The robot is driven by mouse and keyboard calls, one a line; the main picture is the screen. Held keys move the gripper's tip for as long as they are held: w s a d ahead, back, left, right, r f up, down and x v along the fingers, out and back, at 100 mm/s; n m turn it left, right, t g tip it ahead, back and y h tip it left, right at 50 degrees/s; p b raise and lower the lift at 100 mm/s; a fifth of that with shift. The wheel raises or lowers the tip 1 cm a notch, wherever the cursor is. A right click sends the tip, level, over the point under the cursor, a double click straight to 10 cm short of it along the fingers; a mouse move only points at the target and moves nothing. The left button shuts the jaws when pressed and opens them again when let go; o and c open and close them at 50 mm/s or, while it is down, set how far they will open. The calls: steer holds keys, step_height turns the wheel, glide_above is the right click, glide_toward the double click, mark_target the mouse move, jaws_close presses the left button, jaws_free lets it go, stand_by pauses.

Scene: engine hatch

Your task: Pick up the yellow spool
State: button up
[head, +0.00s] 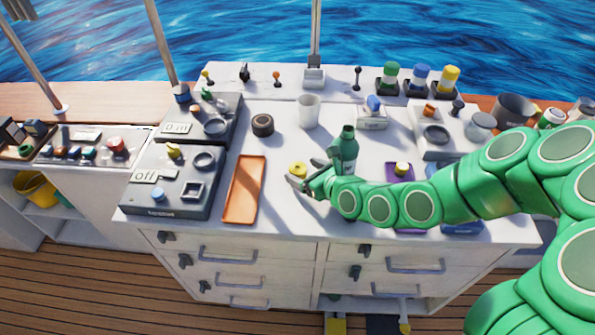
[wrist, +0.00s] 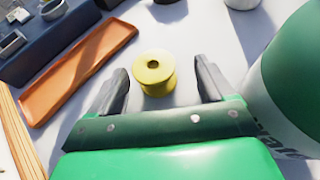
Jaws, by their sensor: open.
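The yellow spool (head: 298,170) stands upright on the white counter, just ahead of my gripper (head: 306,182) in the head view. In the wrist view the yellow spool (wrist: 154,74) shows its top with a small centre hole. My gripper (wrist: 162,85) is open, with one dark finger on the left of the spool and one on the right. There is a visible gap between each finger and the spool. Nothing is held.
A green bottle (head: 345,150) stands close to the right of my gripper; it also shows large in the wrist view (wrist: 285,75). An orange tray (head: 243,188) lies to the left. A black roll (head: 262,125) and a white cup (head: 309,110) stand farther back.

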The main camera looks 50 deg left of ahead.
mark_target(298, 168)
steer(key=shift+s+a+f, duration=0.1)
steer(key=shift+s+a, duration=0.05)
steer(key=shift+a, duration=0.4)
steer(key=shift+s+a+f, duration=0.1)
steer(key=shift+s+a, duration=0.05)
steer(key=shift+a, duration=0.4)
steer(key=shift+x, duration=1.2)
steer(key=shift+c, duration=0.2)
steer(key=c, duration=1)
steer(key=shift+r, duration=0.15)
